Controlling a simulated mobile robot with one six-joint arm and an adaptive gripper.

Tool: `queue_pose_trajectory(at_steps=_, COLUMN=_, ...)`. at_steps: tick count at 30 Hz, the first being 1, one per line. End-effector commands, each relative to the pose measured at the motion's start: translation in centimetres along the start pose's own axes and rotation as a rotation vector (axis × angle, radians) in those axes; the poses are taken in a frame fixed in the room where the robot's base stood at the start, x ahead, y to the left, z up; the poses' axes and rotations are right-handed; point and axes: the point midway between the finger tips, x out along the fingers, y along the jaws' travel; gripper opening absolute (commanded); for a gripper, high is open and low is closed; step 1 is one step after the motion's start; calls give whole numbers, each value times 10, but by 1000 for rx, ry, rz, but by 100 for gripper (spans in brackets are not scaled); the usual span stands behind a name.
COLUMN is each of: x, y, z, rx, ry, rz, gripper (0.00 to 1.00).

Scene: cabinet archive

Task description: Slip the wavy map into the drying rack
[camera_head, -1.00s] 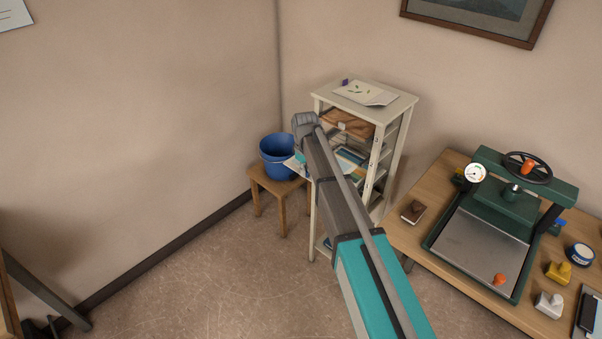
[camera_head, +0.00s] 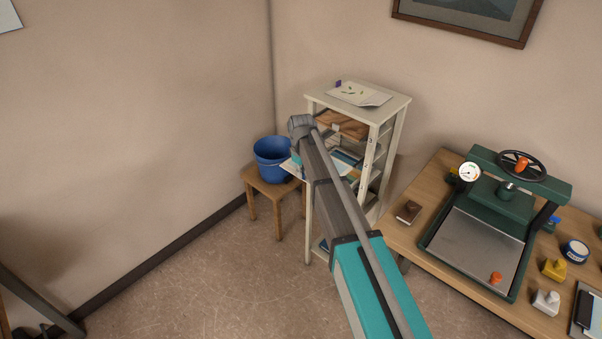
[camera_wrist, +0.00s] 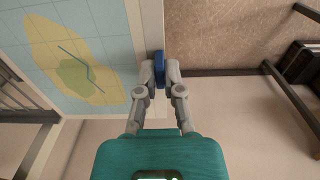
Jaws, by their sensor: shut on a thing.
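The wavy map, a pale blue sheet with a yellow and green patch and a white margin, fills the upper left of the wrist view (camera_wrist: 75,65). In the head view a pale strip of it (camera_head: 288,167) shows left of my arm. My gripper (camera_wrist: 160,72) is shut at the map's margin, with a small blue piece between the fingertips. In the head view my arm hides the fingers. The drying rack (camera_head: 309,222) is a tall cream frame with several shelves. The map is at its front left; I cannot tell whether any of it is inside a slot.
A blue bucket (camera_head: 270,157) stands on a wooden stool (camera_head: 262,185) left of the rack. Papers (camera_head: 360,95) lie on the rack's top. At right, a wooden table (camera_head: 405,235) holds a green press (camera_head: 480,225) and small items. Floor in front is clear.

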Motion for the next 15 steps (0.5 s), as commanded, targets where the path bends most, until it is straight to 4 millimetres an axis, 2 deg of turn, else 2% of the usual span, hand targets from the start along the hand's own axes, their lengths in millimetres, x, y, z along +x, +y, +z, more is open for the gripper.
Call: queue_pose_trajectory(at_steps=15, x=0, y=22, z=-1, rx=-1, ry=0, rz=0, gripper=0)
